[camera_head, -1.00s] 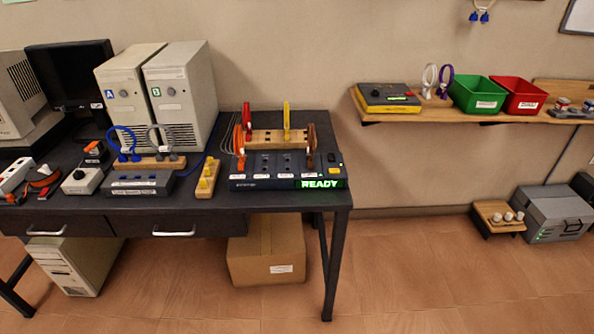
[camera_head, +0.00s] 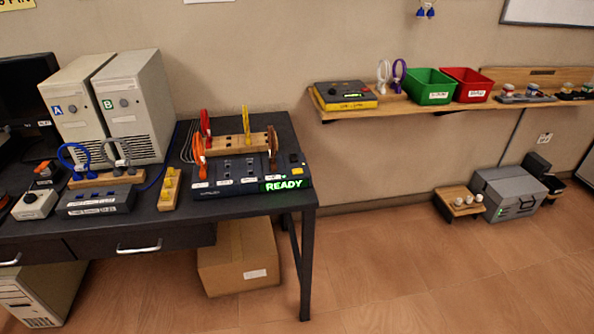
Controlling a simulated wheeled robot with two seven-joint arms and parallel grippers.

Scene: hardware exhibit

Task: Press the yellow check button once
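A dark console (camera_head: 228,190) lies on the desk near its right end. A small yellow button (camera_head: 295,157) sits at the right end of its top, and I take it to be the check button. A green lit display (camera_head: 284,184) on the console's front reads "READY". Red, orange, yellow and brown cables stand at a wooden rack (camera_head: 232,147) on the console's back part. Neither of my grippers is in view, and nothing touches the button.
The black desk (camera_head: 297,202) has a clear strip along its front edge. Two beige computer towers (camera_head: 137,105) stand at the back left. A wooden shelf (camera_head: 400,107) on the right holds a yellow-and-black box, cables and green and red bins. Open floor lies to the right.

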